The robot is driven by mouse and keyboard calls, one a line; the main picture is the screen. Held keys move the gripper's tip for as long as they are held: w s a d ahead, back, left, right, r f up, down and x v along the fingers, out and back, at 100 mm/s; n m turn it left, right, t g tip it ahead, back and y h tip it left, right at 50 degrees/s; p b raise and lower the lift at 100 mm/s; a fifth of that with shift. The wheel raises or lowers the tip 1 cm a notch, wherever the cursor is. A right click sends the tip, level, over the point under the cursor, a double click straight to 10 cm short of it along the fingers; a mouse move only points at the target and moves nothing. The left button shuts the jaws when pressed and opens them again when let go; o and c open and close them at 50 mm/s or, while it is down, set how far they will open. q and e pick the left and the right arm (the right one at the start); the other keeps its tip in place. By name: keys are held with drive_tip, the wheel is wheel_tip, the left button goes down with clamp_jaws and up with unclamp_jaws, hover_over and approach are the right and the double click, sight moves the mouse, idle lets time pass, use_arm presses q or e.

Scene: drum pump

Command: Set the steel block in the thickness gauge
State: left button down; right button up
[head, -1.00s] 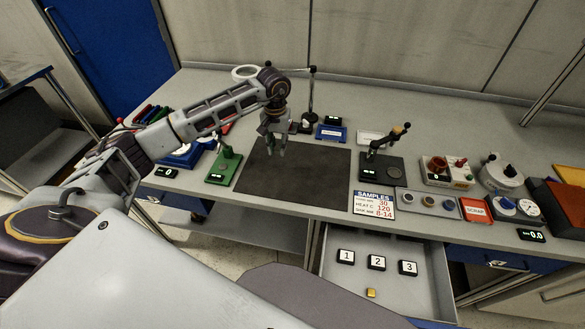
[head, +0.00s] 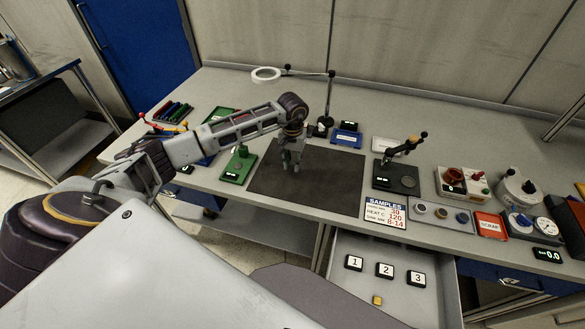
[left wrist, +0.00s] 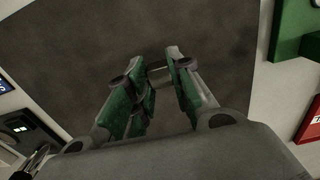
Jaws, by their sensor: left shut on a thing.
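My left gripper (head: 291,168) is over the left part of the dark mat (head: 325,185). In the left wrist view its fingers (left wrist: 157,75) are close together, with a small grey piece between the tips. This piece looks like the steel block, mostly hidden by the fingers. Two lever stands flank the mat: a green one (head: 240,165) on the left, close to the gripper, and a black one (head: 395,178) with a small display and a round pad on the right. I cannot tell for certain which is the thickness gauge. My right gripper is out of view.
A ring magnifier (head: 267,74) on an arm and a blue tray (head: 346,139) stand behind the mat. A samples card (head: 385,212) lies at the front edge. An open drawer (head: 395,255) holds numbered pads. A red scrap tray (head: 489,224) is at right. Most of the mat is clear.

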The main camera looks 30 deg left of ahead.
sight(293, 163)
use_arm(q)
drive_tip(key=shift+f+p, duration=0.35)
drive_tip(key=shift+f, duration=1.4)
drive_tip(key=shift+f, duration=0.25)
drive_tip(key=c, duration=1.3)
unclamp_jaws()
drive_tip(key=shift+r, duration=0.2)
wheel_tip(293, 163, up, 11)
drive_tip(key=shift+f+b, duration=0.1)
drive_tip(key=shift+b, duration=0.7)
drive_tip(key=shift+r, duration=0.55)
